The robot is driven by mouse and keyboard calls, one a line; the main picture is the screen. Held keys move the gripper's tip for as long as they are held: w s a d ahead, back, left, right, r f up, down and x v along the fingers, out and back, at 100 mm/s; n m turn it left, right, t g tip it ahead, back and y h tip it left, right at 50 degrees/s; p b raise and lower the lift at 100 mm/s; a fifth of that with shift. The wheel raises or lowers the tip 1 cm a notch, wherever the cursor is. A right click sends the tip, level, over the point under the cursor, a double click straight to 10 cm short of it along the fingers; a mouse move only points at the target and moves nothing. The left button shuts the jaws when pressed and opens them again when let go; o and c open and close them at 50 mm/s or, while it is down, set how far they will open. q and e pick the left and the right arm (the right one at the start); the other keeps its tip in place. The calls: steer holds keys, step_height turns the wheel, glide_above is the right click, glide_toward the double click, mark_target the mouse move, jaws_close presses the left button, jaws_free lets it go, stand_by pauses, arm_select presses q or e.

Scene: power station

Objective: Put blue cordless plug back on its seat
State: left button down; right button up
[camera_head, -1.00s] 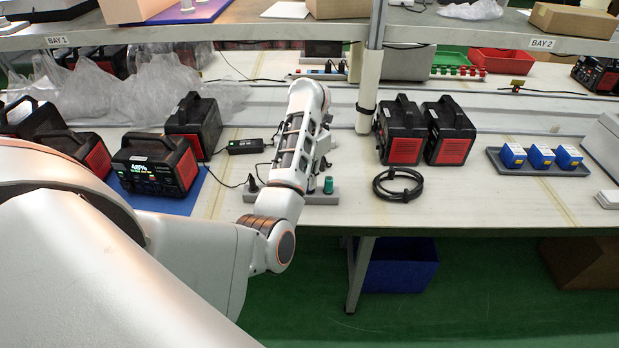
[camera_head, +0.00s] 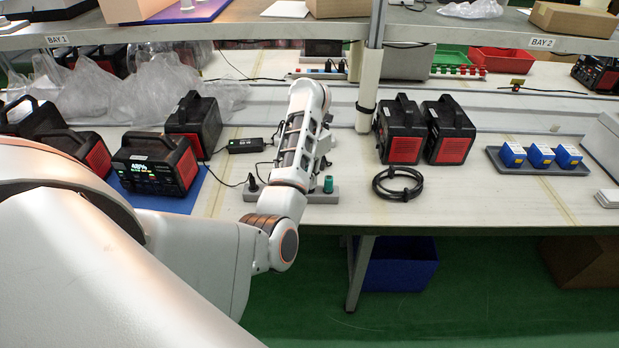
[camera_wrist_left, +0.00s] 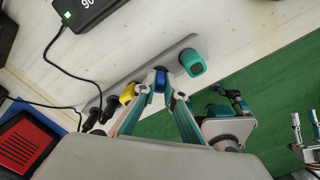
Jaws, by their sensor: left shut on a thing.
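My left gripper (camera_wrist_left: 160,85) is shut on the blue cordless plug (camera_wrist_left: 158,76) in the left wrist view. The plug is between the fingertips, over the grey seat rail (camera_wrist_left: 143,72), between a yellow plug (camera_wrist_left: 128,93) and a teal plug (camera_wrist_left: 192,63). I cannot tell whether it touches the rail. In the head view, the rail (camera_head: 322,197) lies near the table's front edge, with the teal plug (camera_head: 328,184) at its right end. My left arm hides the blue and yellow plugs there.
A black plug (camera_head: 253,182) stands at the rail's left end. A black adapter (camera_head: 245,146) with cables lies behind. Black-red power units (camera_head: 399,132) stand on both sides. A coiled cable (camera_head: 398,184) lies to the right.

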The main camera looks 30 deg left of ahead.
arm_select(q)
steer(key=shift+f, duration=0.1)
stand_by(0.3)
steer(key=c, duration=2)
jaws_free()
